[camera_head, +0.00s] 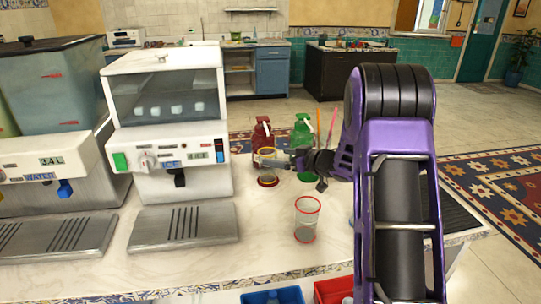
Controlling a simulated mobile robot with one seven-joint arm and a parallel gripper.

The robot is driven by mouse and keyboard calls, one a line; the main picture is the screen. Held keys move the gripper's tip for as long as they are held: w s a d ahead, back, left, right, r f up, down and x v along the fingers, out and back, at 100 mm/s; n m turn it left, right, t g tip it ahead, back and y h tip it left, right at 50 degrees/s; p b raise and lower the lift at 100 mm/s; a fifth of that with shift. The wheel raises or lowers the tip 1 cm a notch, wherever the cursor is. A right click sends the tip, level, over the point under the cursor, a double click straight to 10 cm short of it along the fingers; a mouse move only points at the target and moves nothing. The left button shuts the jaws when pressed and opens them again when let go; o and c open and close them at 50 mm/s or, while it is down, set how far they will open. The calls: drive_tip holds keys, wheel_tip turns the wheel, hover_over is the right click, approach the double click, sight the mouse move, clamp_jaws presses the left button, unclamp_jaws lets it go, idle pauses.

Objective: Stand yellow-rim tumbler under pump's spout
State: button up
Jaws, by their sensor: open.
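The yellow-rim tumbler (267,170) is clear and stands upright at the back of the counter. A red ring shows at its foot. The red pump (263,131) stands directly behind it; the tumbler and my gripper hide its lower part, and its spout is hard to make out. My gripper (280,161) reaches in from the right, with its fingers at the tumbler's upper part. It is open; whether a finger touches the glass is unclear.
A green pump (303,130) stands just right, partly behind my gripper. A red-rim tumbler (306,222) stands nearer on the counter. An ice dispenser (168,125) and a water dispenser (50,165) fill the left. Blue (272,296) and red (333,290) bins sit at the front edge.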

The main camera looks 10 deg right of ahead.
drive_tip(key=v, duration=0.6)
drive_tip(key=shift+r, duration=0.1)
